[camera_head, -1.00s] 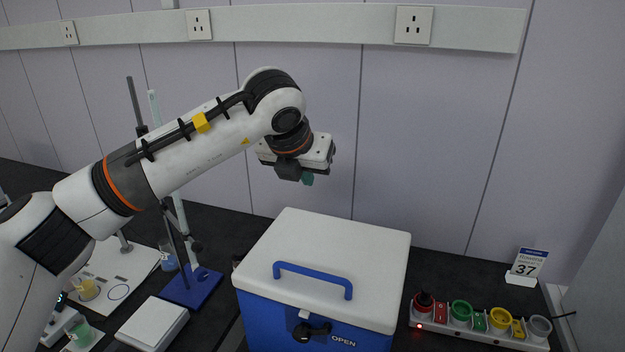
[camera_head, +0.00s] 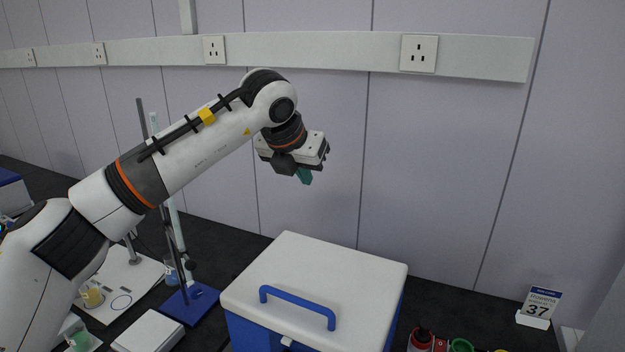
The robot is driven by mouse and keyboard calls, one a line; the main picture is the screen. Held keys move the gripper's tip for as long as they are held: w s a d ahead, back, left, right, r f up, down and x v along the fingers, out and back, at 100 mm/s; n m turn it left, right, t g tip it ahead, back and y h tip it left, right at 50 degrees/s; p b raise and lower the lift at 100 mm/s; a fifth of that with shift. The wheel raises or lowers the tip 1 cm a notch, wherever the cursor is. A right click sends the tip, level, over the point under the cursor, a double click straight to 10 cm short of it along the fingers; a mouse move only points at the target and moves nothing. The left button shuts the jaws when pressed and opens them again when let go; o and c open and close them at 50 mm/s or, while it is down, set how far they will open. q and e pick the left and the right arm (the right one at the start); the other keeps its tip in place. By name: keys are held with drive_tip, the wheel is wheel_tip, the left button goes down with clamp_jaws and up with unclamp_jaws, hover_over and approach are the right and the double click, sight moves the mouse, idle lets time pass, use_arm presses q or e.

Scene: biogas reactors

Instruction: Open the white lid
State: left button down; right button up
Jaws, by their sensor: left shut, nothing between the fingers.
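The white lid (camera_head: 345,270) lies flat and closed on the blue box (camera_head: 250,335) at the lower centre. A blue handle (camera_head: 298,306) is fixed across the lid's top near its front edge. The box's front is mostly cut off by the bottom of the picture. My left gripper (camera_head: 304,176) hangs above and behind the lid, in front of the wall, apart from lid and handle. Its green fingertips are together with nothing between them. My right gripper does not show.
A blue-based stand (camera_head: 190,304) and a white flat device (camera_head: 150,332) are left of the box. Wall sockets (camera_head: 419,53) run along the back.

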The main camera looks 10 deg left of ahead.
use_arm(q)
drive_tip(key=shift+d, duration=0.1)
idle(0.6)
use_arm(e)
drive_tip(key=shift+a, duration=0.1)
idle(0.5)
